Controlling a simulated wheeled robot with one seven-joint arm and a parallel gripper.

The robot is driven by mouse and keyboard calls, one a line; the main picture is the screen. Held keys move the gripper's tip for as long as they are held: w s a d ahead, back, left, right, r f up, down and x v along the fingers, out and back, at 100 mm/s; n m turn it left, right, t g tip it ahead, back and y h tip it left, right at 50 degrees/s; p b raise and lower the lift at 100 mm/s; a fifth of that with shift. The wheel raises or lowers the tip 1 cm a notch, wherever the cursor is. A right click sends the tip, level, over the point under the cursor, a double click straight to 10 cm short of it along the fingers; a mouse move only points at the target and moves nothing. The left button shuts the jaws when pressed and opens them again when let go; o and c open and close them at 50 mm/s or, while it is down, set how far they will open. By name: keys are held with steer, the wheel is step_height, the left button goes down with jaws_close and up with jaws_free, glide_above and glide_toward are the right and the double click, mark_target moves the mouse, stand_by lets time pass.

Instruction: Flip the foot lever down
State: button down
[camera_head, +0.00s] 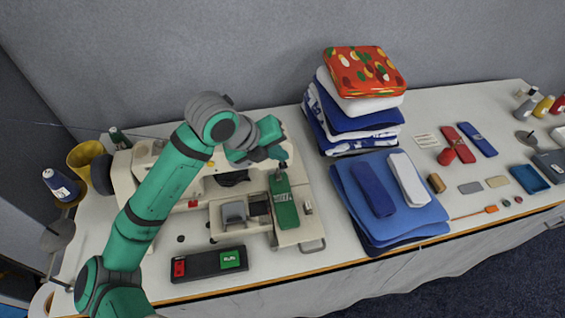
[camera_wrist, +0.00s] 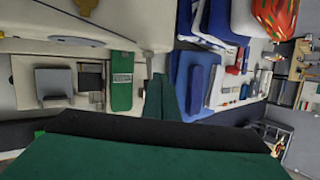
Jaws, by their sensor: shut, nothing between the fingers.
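A cream sewing machine (camera_head: 290,236) stands on the left part of the table, partly covered by my green arm. It has a green panel (camera_head: 284,203) at its right end, which also shows in the wrist view (camera_wrist: 122,82). I cannot pick out the foot lever in either view; my gripper and arm cover part of the machine's head. My gripper (camera_head: 281,169) is shut and empty, at the right end of the machine's head, above the back end of the green panel. In the wrist view its green fingers (camera_wrist: 160,88) are together, right of the panel. Contact cannot be told.
A black pedal box (camera_head: 206,265) with red and green buttons lies in front of the machine. Folded blue cloths (camera_head: 416,220) and a tall fabric stack (camera_head: 347,143) stand to the right. A yellow cup (camera_head: 86,157) and a thread spool (camera_head: 60,184) are at left.

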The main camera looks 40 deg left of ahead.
mark_target(280, 165)
steer(key=shift+s+d+f, duration=0.15)
steer(key=shift+s+f, duration=0.05)
steer(key=shift+f, duration=0.7)
steer(key=shift+s+d+f, duration=0.15)
steer(key=shift+f, duration=0.7)
stand_by(1.8)
stand_by(0.4)
steer(key=shift+w+r, duration=0.2)
steer(key=shift+r, duration=0.4)
steer(key=shift+a+r, duration=0.25)
steer(key=shift+r, duration=0.4)
steer(key=shift+w+a+r, duration=0.1)
steer(key=shift+w+r, duration=0.15)
steer(key=shift+r, duration=0.6)
steer(key=shift+r, duration=0.15)
steer(key=shift+w+a+r, duration=0.15)
steer(key=shift+r, duration=0.65)
steer(key=shift+w+a+r, duration=0.15)
steer(key=shift+r, duration=0.6)
steer(key=shift+w+a+r, duration=0.15)
steer(key=shift+r, duration=0.65)
